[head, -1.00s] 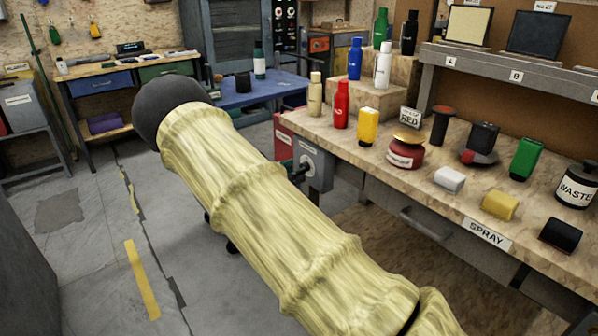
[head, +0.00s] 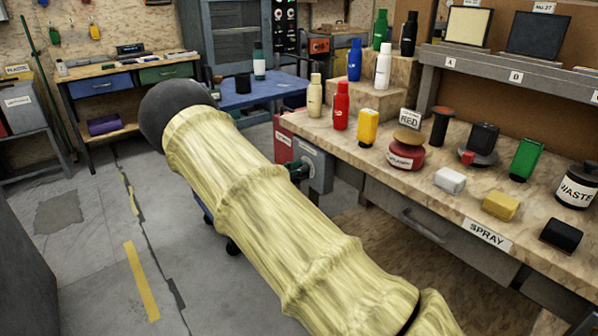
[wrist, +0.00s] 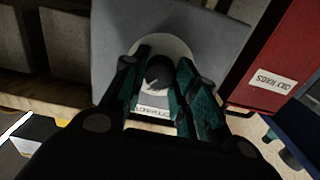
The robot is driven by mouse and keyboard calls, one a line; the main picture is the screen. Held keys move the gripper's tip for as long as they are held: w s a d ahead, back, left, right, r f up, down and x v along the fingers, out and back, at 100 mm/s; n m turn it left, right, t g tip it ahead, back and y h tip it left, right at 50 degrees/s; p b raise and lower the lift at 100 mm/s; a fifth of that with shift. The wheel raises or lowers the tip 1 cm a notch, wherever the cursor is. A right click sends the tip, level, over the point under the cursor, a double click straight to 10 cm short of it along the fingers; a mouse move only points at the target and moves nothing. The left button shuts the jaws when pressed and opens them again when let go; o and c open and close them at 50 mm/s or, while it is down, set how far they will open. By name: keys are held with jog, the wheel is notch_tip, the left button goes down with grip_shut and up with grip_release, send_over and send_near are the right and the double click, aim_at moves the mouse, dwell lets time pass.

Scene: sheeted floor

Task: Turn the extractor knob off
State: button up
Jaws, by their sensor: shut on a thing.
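The extractor knob (wrist: 157,76) is a dark knob on a pale round dial (wrist: 178,46). The dial is on the face of a grey box (wrist: 110,40), with a partly covered label below it. In the head view the grey box (head: 320,172) hangs at the left end of the workbench. My gripper (wrist: 160,66) has its two green-padded fingers on either side of the knob and is shut on it. The fingers hide parts of the dial and label, and I cannot read the knob's setting. In the head view my gripper (head: 299,171) is mostly behind my arm.
A red box (wrist: 270,60) with a label is right beside the grey box in the wrist view. The workbench (head: 330,128) holds several bottles, blocks and jars. A blue table (head: 290,88) stands behind. Open grey floor (head: 90,240) lies to the left.

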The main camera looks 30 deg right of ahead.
jog(key=shift+r, duration=0.1)
jog(key=shift+n+p, duration=3.75)
jog(key=shift+n, duration=0.25)
jog(key=shift+w, duration=0.1)
jog(key=o, duration=1)
jog(key=a, duration=0.8)
jog(key=s+a, duration=0.1)
jog(key=a, duration=0.3)
